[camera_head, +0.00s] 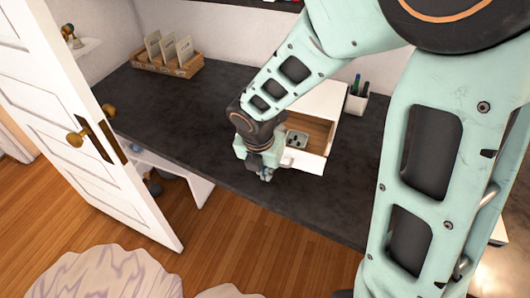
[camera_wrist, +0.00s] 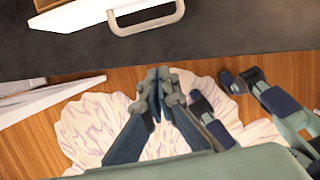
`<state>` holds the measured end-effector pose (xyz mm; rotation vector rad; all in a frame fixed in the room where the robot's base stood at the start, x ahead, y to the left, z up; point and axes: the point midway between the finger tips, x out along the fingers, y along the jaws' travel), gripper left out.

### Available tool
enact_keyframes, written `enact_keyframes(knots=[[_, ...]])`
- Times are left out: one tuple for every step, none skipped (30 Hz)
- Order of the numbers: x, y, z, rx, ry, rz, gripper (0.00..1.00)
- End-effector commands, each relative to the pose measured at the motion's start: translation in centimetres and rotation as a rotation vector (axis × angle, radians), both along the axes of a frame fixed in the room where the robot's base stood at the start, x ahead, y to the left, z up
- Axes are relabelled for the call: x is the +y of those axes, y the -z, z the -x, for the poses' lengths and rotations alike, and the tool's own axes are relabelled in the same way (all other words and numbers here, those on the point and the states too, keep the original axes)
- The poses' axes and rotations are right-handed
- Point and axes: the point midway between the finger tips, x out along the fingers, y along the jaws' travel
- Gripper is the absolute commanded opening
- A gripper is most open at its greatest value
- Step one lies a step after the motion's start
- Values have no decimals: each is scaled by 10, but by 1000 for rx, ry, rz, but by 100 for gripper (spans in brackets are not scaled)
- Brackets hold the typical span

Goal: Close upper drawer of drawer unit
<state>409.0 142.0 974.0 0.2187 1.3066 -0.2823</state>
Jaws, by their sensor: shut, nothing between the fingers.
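The white drawer unit (camera_head: 325,97) stands on the dark desk (camera_head: 190,115). Its upper drawer (camera_head: 306,162) is pulled out, showing a wooden inside with a small grey-green item in it. My gripper (camera_head: 266,176) is at the front left of the open drawer, above the desk's front part, and partly overlaps the drawer in the head view. In the wrist view my gripper (camera_wrist: 159,75) is shut and empty. A pale drawer handle (camera_wrist: 148,24) shows beyond the fingertips, apart from them. The rest of the drawer front is mostly cut off there.
A pen holder (camera_head: 356,100) stands right of the drawer unit. A wooden box with cards (camera_head: 166,64) is at the back left of the desk. A white door (camera_head: 85,125) with brass knobs stands open at left. A patterned pale rug (camera_head: 100,273) lies on the wooden floor.

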Motion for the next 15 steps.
enact_keyframes(knots=[[-1,16,-1,5,-1,1,0],[-1,22,-3,3,-1,0,0],[-2,29,-5,4,0,1,0],[-2,35,-6,5,-1,1,0],[-4,30,-12,0,1,0,0],[-7,25,-20,0,4,-1,0],[-8,24,-24,0,4,-1,0],[-10,23,-27,0,5,-1,0],[-11,22,-32,0,4,-1,0],[-12,22,-35,0,3,-1,0],[-13,22,-37,1,2,-1,0],[-14,22,-39,1,3,-1,0],[-14,21,-41,0,3,-1,0],[-15,21,-42,0,2,0,0],[-15,21,-44,0,2,0,0]])
